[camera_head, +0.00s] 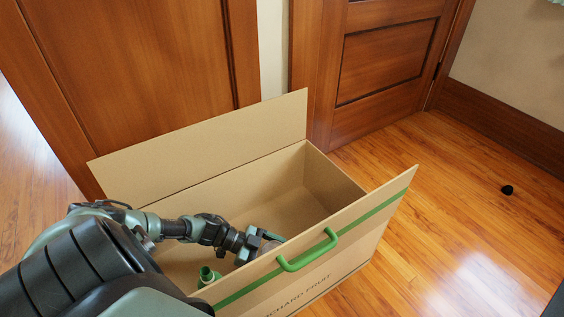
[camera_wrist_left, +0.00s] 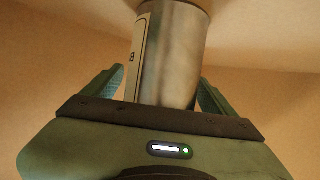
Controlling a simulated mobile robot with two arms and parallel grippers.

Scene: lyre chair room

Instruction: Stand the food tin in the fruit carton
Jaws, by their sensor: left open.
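The fruit carton (camera_head: 340,188) is a large open cardboard box with a green stripe and a green handle on its near side. My left arm reaches into it from the left. In the wrist view the food tin (camera_wrist_left: 175,55), a silvery cylinder with a pale label, is between the two fingers of my left gripper (camera_wrist_left: 160,92). The gripper is open, with a finger on each side of the tin. The tin's far end seems to meet the cardboard. In the head view the gripper (camera_head: 268,240) is low in the carton, partly hidden by its near wall. My right gripper is not seen.
A green bottle-like thing (camera_head: 207,276) is in the carton near its front left. The carton's back flap (camera_head: 210,148) is raised, with wooden doors (camera_head: 385,60) behind. A small black object (camera_head: 507,190) lies on the open floor at right.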

